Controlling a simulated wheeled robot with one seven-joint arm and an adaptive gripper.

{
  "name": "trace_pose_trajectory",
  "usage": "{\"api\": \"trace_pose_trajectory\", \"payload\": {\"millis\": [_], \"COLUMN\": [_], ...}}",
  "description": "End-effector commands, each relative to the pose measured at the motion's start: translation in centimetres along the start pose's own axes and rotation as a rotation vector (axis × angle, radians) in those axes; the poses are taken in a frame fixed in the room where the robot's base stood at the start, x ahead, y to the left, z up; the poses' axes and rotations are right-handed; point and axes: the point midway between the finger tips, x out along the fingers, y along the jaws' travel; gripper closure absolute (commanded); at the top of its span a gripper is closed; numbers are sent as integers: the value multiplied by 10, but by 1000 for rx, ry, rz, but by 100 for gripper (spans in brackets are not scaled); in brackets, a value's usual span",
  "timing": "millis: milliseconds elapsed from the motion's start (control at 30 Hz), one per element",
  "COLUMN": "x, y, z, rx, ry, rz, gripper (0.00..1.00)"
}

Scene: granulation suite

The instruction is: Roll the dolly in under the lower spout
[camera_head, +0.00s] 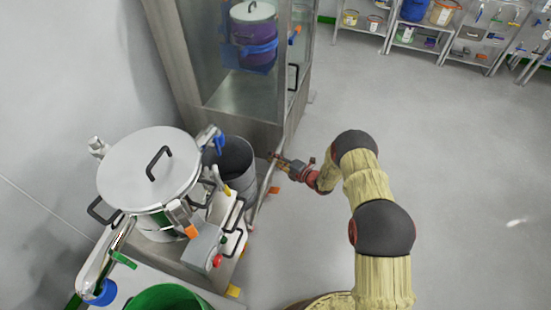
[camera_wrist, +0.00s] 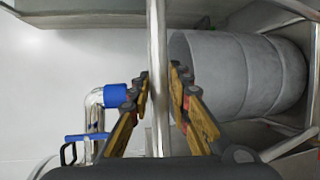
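My gripper (camera_head: 280,162) reaches in from the right in the head view. In the wrist view its two fingers (camera_wrist: 157,82) close from either side on a thin pale metal bar (camera_wrist: 157,130). The same bar (camera_head: 261,200) runs slanting beside a grey open drum (camera_head: 234,163). The drum (camera_wrist: 245,75) also shows in the wrist view, right of the bar, among metal frame pieces (camera_wrist: 290,143). I take the bar and frame as the dolly's; its base is mostly hidden. A bent pipe with a blue collar (camera_wrist: 117,95) shows left; I cannot tell whether it is the lower spout.
A lidded steel vessel (camera_head: 130,185) stands left of the drum, with a grey control box (camera_head: 205,248) near it. A green bin (camera_head: 165,299) is at the bottom. A glass-fronted cabinet (camera_head: 240,95) stands behind. Open floor (camera_head: 470,190) lies right; stocked shelves (camera_head: 415,40) stand far back.

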Motion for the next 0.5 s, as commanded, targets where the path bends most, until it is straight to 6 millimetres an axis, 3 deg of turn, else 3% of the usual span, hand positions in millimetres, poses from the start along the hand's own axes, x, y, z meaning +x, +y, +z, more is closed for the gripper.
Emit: {"api": "trace_pose_trajectory", "payload": {"millis": [233, 500], "x": [-1, -2], "y": [0, 0], "z": [1, 2], "rx": [1, 2], "ry": [-3, -4], "rz": [0, 0], "gripper": [66, 66]}}
